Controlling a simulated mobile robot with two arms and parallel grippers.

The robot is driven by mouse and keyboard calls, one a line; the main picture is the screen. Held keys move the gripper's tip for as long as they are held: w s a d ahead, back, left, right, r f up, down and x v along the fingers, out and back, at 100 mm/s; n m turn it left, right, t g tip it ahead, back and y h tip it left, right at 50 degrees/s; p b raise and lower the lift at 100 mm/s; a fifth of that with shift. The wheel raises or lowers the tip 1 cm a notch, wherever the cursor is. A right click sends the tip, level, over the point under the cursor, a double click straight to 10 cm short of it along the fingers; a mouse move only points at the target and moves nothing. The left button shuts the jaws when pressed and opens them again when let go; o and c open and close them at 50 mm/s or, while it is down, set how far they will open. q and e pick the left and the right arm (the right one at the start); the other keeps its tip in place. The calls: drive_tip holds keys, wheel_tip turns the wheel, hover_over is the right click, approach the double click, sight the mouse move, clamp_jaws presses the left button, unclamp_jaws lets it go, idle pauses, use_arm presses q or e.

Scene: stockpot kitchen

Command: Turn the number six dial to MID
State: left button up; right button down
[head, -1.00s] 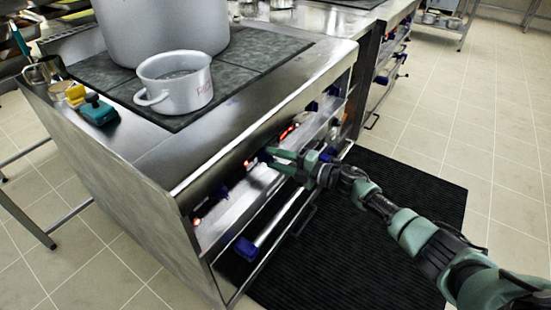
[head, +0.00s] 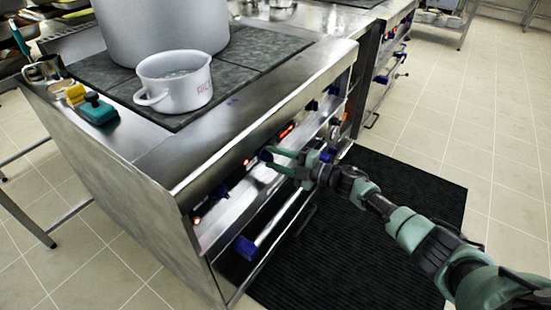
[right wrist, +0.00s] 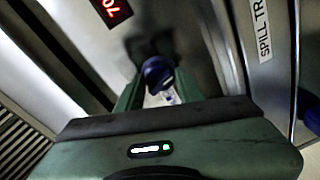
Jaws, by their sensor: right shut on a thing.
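My right gripper (head: 270,159) is at the front panel of the steel stove (head: 262,110). It is shut on a blue dial (right wrist: 157,72), which sits between the two green fingers in the right wrist view. The dial also shows at the fingertips in the head view (head: 265,154). A red lit display (right wrist: 112,10) is on the panel near it, with digits partly readable as 70. The dial's number and its position marks are too blurred or hidden to read. My left gripper is not in view.
More blue dials (head: 221,190) line the panel on both sides. A rail with blue end brackets (head: 246,249) runs below. A spill tray label (right wrist: 261,18) is beside the dial. A white pot (head: 178,88) stands on top. A black mat (head: 370,225) covers the floor in front.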

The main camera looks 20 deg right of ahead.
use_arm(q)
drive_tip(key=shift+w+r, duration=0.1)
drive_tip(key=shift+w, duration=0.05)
use_arm(e)
drive_tip(key=c, duration=0.9)
unclamp_jaws()
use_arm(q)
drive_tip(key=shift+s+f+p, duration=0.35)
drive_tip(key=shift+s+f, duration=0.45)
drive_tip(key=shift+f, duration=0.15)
use_arm(e)
drive_tip(key=v, duration=0.7)
drive_tip(key=shift+s+d, duration=0.3)
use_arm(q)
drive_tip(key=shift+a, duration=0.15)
use_arm(e)
drive_tip(key=shift+f, duration=0.1)
